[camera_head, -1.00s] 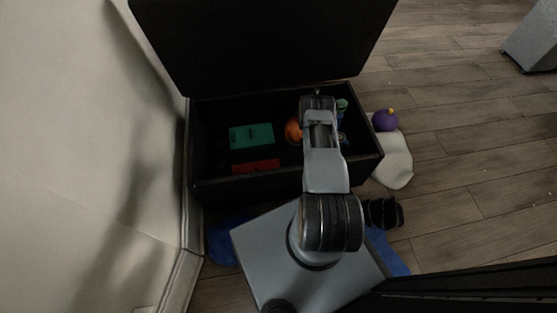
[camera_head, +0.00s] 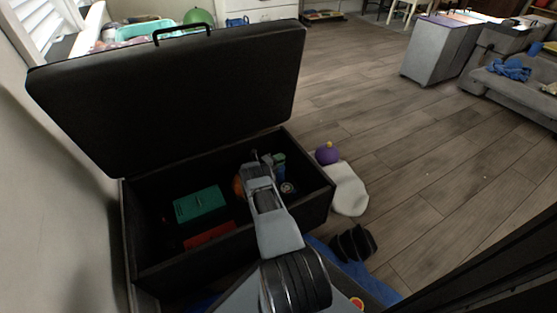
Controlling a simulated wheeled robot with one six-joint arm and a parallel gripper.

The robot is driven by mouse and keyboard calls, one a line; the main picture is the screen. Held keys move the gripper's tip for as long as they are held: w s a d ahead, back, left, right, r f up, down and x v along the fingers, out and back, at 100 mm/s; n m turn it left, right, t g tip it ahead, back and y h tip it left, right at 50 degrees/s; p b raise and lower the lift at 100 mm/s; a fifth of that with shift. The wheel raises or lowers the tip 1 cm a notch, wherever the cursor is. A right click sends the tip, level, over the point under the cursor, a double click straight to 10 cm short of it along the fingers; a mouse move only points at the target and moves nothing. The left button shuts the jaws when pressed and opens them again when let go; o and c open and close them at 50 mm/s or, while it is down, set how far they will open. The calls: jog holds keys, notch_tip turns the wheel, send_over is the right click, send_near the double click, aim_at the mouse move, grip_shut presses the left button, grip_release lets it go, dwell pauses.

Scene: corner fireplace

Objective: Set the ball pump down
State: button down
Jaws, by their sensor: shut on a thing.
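My arm reaches over the front wall of an open black storage chest (camera_head: 160,275). My gripper (camera_head: 258,166) is at the far end of the arm, inside or just above the chest's right part, and is shut on the ball pump. The pump is mostly hidden behind my wrist, and I cannot tell whether it touches the chest floor. An orange ball (camera_head: 238,187) lies just left of my gripper, partly covered. Green and blue items (camera_head: 279,166) sit close on its right.
A green box (camera_head: 200,204) and a red item (camera_head: 209,234) lie in the chest's left part. The raised lid (camera_head: 170,95) stands behind. Outside right are a purple ball (camera_head: 327,154), a white cloth-like thing (camera_head: 347,190) and a dark item (camera_head: 353,243).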

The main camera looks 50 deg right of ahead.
aim_at(280, 169)
jog(key=shift+w+f+b, duration=0.1)
jog(key=shift+f+b, duration=1.1)
jog(key=shift+f, duration=0.9)
jog(key=c, duration=1.5)
grip_release()
jog(key=shift+f, duration=0.35)
jog(key=o, duration=0.5)
jog(key=shift+c, duration=0.2)
jog(key=shift+r, duration=0.1)
jog(key=shift+a+r, duration=0.15)
jog(key=shift+a, duration=0.05)
jog(key=w+a+p, duration=0.1)
jog(key=a+p, duration=0.2)
jog(key=a, duration=0.8)
jog(key=shift+w+a, duration=0.25)
jog(key=shift+w, duration=0.1)
